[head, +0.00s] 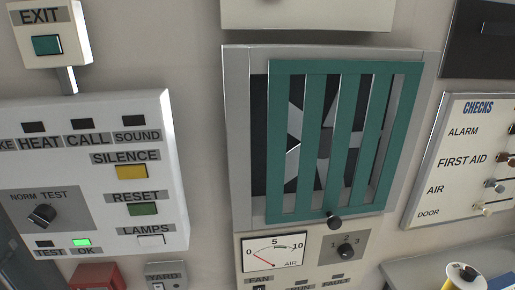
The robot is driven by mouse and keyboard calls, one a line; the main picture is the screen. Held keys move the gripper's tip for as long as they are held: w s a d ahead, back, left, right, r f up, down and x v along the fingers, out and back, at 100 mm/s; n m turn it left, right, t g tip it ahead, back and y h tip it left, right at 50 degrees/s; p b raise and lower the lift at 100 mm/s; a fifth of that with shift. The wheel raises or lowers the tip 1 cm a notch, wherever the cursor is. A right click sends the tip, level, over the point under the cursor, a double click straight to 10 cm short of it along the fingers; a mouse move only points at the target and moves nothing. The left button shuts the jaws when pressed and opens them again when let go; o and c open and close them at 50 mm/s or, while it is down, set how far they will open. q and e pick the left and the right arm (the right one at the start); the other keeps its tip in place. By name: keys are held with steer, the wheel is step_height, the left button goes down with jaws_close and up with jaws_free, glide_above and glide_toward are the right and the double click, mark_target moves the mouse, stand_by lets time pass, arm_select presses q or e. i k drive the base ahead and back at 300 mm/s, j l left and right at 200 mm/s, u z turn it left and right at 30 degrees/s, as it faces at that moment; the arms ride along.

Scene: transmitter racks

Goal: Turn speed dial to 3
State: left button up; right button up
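The speed dial (345,252) is a small black knob on a grey plate below the fan grille, at the lower middle of the head view. The marks 1 and 3 show above it to the left and right; a mark between them is partly unclear. The knob's exact pointing direction is too small to tell. The air gauge (273,252) left of it has a red needle low on its scale, near 0. Neither of my grippers is in view.
A teal slatted grille (343,140) with a black knob (334,221) at its bottom edge covers the fan above the dial. An alarm panel (90,170) is on the left and a checks board (465,160) on the right. A grey shelf (415,272) holds a spool (463,276) at lower right.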

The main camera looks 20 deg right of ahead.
mark_target(346, 251)
steer(key=k+l+z, duration=0.1)
steer(key=l+z, duration=0.2)
steer(key=z, duration=0.2)
steer(key=l+z, duration=0.3)
steer(key=z, duration=0.15)
